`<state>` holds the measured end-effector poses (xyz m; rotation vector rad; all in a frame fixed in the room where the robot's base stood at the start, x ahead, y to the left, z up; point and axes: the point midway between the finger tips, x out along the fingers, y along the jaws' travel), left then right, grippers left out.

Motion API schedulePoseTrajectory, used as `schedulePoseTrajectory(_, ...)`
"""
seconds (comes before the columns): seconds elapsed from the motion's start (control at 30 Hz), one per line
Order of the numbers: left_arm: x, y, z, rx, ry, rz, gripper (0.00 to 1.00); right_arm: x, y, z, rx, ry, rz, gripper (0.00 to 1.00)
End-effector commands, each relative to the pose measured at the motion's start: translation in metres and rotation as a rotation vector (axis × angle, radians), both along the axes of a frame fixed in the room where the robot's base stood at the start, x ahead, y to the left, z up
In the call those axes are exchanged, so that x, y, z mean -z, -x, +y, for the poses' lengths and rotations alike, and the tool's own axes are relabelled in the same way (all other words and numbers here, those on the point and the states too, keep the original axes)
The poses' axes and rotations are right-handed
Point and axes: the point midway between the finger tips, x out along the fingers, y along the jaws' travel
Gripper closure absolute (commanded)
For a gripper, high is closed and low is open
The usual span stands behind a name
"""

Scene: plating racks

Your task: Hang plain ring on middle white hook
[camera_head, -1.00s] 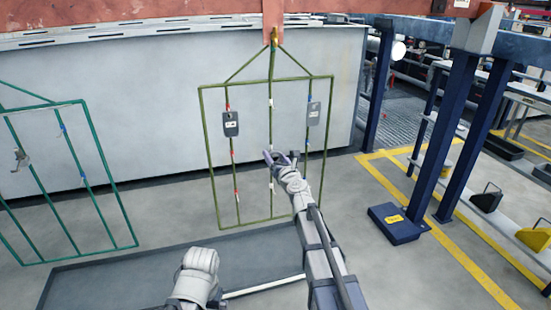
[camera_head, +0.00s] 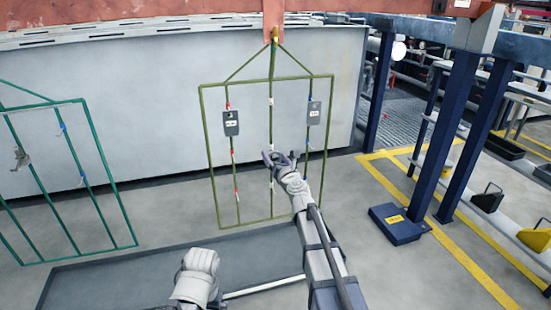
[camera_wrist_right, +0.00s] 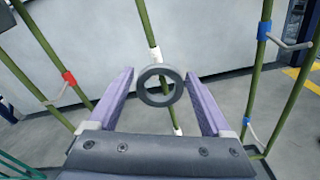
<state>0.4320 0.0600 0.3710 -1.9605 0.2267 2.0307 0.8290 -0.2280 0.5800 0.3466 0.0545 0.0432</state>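The plain ring (camera_wrist_right: 143,88) is dark grey and shows in the right wrist view between my right fingers, with a gap on each side. Its top overlaps a white hook (camera_wrist_right: 155,53) on the rack's middle bar; I cannot tell whether it hangs there. In the head view the ring cannot be made out clearly. My right gripper (camera_head: 280,159) is open in front of the middle bar of the olive rack (camera_head: 240,84); its fingers also show in the wrist view (camera_wrist_right: 160,100). My left arm shows at the bottom of the head view, its gripper out of sight.
Grey tags hang on the rack's left bar (camera_head: 231,123) and right bar (camera_head: 314,113). Red and blue hooks sit on the side bars near my fingers. A teal rack (camera_head: 111,187) hangs at left. A shallow dark tray (camera_head: 110,285) lies below.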

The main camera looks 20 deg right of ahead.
Motion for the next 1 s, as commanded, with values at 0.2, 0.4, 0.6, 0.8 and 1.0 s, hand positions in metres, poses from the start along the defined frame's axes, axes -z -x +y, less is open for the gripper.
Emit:
schedulePoseTrajectory(0.2, 0.000, 0.000, 0.000, 0.000, 0.000, 0.000, 0.00, 0.000, 0.000, 0.000, 0.001, 0.000, 0.000, 0.00)
schedulePoseTrajectory(0.4, 0.000, 0.000, 0.000, 0.000, 0.000, -0.001, 0.00, 0.000, 0.001, 0.000, 0.001, 0.000, -0.001, 0.00)
schedulePoseTrajectory(0.6, -0.001, 0.000, 0.000, 0.000, 0.000, -0.001, 0.00, -0.001, 0.016, -0.001, 0.001, 0.000, -0.001, 0.00)
schedulePoseTrajectory(0.8, -0.002, 0.000, 0.000, 0.000, 0.000, -0.001, 0.00, -0.002, 0.048, -0.002, 0.001, -0.001, 0.000, 0.00)
schedulePoseTrajectory(1.0, -0.004, 0.000, 0.000, 0.000, 0.000, -0.001, 0.00, -0.003, 0.076, -0.004, 0.001, -0.001, -0.001, 0.00)
